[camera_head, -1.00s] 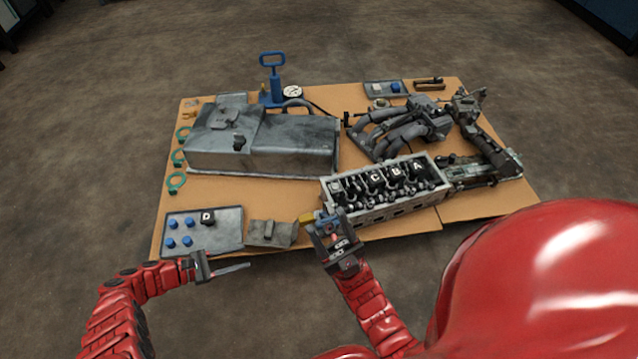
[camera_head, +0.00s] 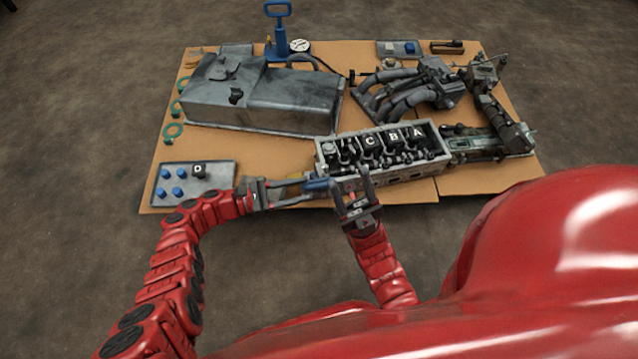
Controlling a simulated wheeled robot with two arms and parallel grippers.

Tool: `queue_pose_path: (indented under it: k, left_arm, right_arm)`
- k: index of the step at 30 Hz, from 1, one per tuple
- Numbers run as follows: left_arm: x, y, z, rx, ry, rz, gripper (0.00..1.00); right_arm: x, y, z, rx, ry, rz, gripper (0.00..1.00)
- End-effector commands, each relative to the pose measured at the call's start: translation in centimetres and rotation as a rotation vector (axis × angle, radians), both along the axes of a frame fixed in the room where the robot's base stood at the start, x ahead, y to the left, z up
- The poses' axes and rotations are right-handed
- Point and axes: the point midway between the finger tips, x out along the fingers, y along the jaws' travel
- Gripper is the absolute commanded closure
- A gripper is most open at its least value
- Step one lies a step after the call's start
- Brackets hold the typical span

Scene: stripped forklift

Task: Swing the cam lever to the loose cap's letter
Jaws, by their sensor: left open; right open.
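The loose cap (camera_head: 198,169), black and marked D, sits at the right of the grey tray (camera_head: 222,177) at the front left. The cylinder head (camera_head: 402,172) is a grey block with black caps C (camera_head: 369,141), B (camera_head: 393,137) and A (camera_head: 417,134) on top. A small blue part (camera_head: 317,184) at its front left end may be the cam lever; my grippers crowd it. My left gripper (camera_head: 310,190) is open, its fingers pointing right beside this part; contact cannot be told. My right gripper (camera_head: 350,178) is open at the head's front face, fingers pointing away from me.
Several blue pieces (camera_head: 179,173) share the tray with the loose cap. A large grey cover (camera_head: 270,100) lies behind, with a blue hand pump (camera_head: 279,35) at the back. Grey pipes (camera_head: 405,95) lie behind the head. Bare cardboard (camera_head: 270,150) shows between the tray and head.

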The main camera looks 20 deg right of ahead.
Motion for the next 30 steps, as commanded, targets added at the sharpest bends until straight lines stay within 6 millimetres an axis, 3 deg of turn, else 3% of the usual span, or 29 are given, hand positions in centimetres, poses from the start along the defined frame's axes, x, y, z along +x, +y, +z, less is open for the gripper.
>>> queue_pose_path:
  k: [3, 9, 20, 28, 30]
  left_arm:
    - [-0.2, -2.5, -0.2, -0.001, -0.005, -0.002, 0.50]
    - [-0.4, -4.8, -0.1, 0.001, -0.004, -0.001, 0.50]
    - [-0.4, -5.4, 0.0, 0.001, -0.002, 0.001, 0.50]
    - [-0.4, -5.4, 0.0, 0.001, -0.002, 0.001, 0.97]
    - [-0.4, -5.4, 0.0, 0.001, -0.002, 0.001, 1.00]
  right_arm:
    - [0.1, 0.2, -0.7, -0.012, 0.002, 0.005, 0.50]
    - [0.2, 0.5, -1.2, -0.026, 0.004, 0.012, 0.50]
    - [0.2, 0.6, -1.2, -0.029, 0.005, 0.013, 0.50]
    - [0.2, 0.5, -1.2, -0.029, 0.005, 0.013, 0.50]
    - [0.2, 0.5, -1.2, -0.029, 0.005, 0.013, 0.50]
